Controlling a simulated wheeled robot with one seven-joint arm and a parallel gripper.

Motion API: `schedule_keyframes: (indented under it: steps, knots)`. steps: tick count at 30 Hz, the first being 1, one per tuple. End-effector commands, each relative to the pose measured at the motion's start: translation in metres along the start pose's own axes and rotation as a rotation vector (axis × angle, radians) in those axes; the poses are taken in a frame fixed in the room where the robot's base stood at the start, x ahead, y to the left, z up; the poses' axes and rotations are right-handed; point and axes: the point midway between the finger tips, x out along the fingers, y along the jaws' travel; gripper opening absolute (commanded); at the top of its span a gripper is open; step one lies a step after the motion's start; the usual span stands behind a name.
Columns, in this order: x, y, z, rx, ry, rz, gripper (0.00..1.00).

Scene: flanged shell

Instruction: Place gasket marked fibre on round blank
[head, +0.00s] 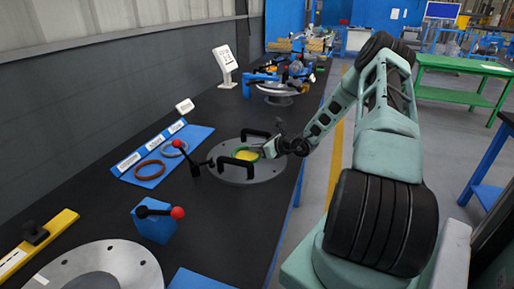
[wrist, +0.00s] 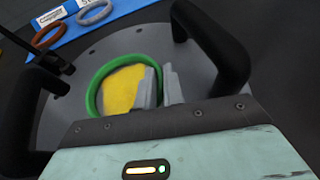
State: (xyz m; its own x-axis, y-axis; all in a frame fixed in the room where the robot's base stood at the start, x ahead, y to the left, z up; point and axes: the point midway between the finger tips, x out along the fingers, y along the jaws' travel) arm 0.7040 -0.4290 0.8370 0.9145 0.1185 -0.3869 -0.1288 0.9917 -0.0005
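A green ring gasket (wrist: 97,84) is over the middle of the round grey blank (head: 270,170), around a yellow patch (wrist: 122,90). I cannot tell whether it rests on the blank or is slightly above it. My gripper (head: 266,151) reaches in from the right. In the wrist view its fingers (wrist: 162,87) straddle the gasket's right side, one inside the ring and one outside, with a narrow gap. They appear shut on it; the gripped part is hidden. No marking shows on the gasket.
Two black handles (head: 238,162) (head: 256,133) rise from the blank, close around the gasket. A blue mat (head: 197,134) on the left holds a brown ring (head: 150,170), a grey ring (head: 174,148) and small labels, unreadable in the head view.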

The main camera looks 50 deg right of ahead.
Motion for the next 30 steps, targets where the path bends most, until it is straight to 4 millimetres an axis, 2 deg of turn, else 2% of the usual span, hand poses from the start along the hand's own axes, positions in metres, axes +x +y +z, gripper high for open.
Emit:
schedule_keyframes:
  steps: [1, 2, 3, 14, 17, 24, 30]
  knots:
    - [0.000, 0.000, 0.000, 0.000, 0.000, 0.000, 0.20]
    - [0.000, 0.000, 0.000, 0.000, 0.000, 0.000, 0.29]
    - [0.000, 0.000, 0.000, 0.000, 0.000, 0.000, 0.31]
    - [-0.004, -0.001, 0.003, 0.000, 0.000, -0.001, 0.31]
    - [-0.018, -0.001, 0.002, 0.000, 0.001, -0.002, 0.31]
    - [-0.069, -0.001, 0.002, 0.000, 0.001, -0.004, 0.31]
    - [-0.104, -0.001, 0.002, 0.000, 0.001, -0.003, 0.31]
